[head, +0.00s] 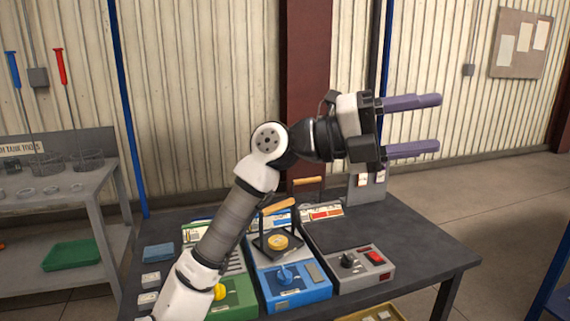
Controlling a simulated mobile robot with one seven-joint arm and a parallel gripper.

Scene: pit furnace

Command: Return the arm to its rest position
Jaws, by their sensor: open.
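My gripper (440,125) is in the upper right of the head view, raised well above the dark workbench (430,240). Its two purple fingers point to the right, wide apart, with nothing between them. My arm rises from the bottom left, bends at a white joint and reaches right to the gripper. The gripper touches nothing that I can see. The arm hides part of the bench and of the green device.
On the bench stand a green device (240,298), a blue device (290,286) and a grey box (365,270) with a red switch. A grey shelf table (90,185) stands left. A yellow tray (375,312) shows at the bottom.

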